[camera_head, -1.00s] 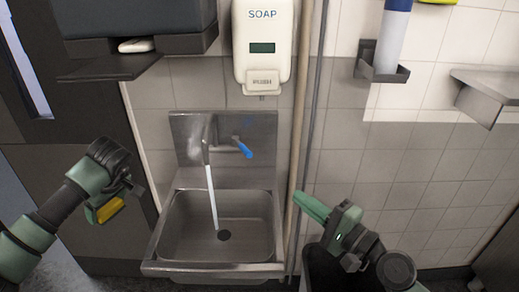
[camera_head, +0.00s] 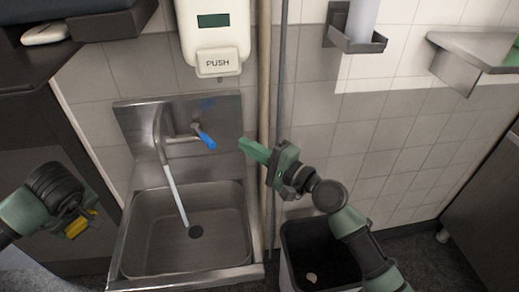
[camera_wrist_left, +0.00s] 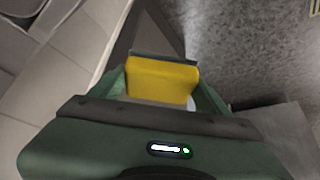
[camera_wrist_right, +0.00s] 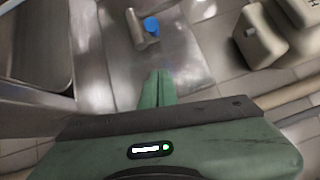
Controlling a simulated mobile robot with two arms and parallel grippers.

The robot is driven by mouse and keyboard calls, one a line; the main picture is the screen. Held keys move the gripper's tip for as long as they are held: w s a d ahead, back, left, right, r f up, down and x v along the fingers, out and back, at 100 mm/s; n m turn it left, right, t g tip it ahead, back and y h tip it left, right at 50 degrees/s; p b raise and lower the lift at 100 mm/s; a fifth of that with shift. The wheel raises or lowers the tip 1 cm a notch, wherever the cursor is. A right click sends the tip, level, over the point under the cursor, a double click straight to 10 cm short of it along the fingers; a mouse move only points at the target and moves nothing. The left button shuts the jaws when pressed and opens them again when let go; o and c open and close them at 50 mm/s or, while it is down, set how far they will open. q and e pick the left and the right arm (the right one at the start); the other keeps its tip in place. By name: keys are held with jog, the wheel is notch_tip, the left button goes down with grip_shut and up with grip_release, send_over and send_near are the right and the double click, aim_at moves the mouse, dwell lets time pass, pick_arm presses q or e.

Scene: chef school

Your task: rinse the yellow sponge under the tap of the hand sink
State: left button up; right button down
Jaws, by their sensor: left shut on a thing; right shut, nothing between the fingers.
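The yellow sponge (camera_wrist_left: 160,80) is between the fingers of my left gripper (camera_wrist_left: 160,98). In the head view the sponge (camera_head: 80,224) shows partly behind my left gripper (camera_head: 84,218), left of the hand sink (camera_head: 130,238) and apart from it. The tap (camera_head: 163,150) has a blue lever (camera_head: 204,136), and a stream of water (camera_head: 177,195) runs into the basin by the drain. My right gripper (camera_head: 245,146) is shut and empty, right of the lever and apart from it. In the right wrist view its closed fingertips (camera_wrist_right: 158,75) lie below the blue lever (camera_wrist_right: 152,26).
A soap dispenser (camera_head: 213,30) hangs above the sink. Vertical pipes (camera_head: 264,100) run just right of the sink. A bin (camera_head: 295,255) stands below my right arm. A metal shelf (camera_head: 450,65) juts out at the upper right. A dark cabinet (camera_head: 50,150) is at the left.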

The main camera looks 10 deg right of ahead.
aim_at(204, 139)
pick_arm(q)
jog(key=shift+w+r, duration=0.15)
jog(key=shift+r, duration=0.1)
notch_tip(204, 139, up, 2)
jog(key=shift+r+p, duration=0.1)
jog(key=shift+p, duration=1.1)
pick_arm(e)
jog(key=w+a, duration=0.1)
jog(key=a, duration=0.5)
jog(key=shift+r, duration=0.45)
